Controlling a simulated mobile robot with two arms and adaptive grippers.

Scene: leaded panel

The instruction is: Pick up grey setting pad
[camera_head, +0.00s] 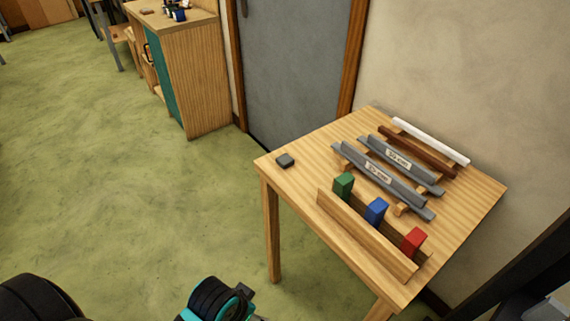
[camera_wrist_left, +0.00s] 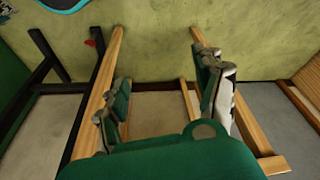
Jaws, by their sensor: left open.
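The grey setting pad (camera_head: 285,160) is a small dark grey block. It lies flat near the far left corner of the wooden table (camera_head: 310,150), with bare wood around it. In the left wrist view my left gripper (camera_wrist_left: 165,90) has its two fingers spread apart with nothing between them. The pad is not seen in that view. In the head view a black and teal part of my arm shows at the bottom edge, below and left of the table and well apart from the pad. My right gripper is not seen.
On the table, a wooden rack holds green (camera_head: 343,185), blue (camera_head: 376,211) and red (camera_head: 414,241) blocks. Behind it lie labelled grey channels (camera_head: 380,175), a brown strip (camera_head: 420,150) and a white strip (camera_head: 430,141) on supports. A cabinet (camera_head: 195,75) stands far left; green floor is clear.

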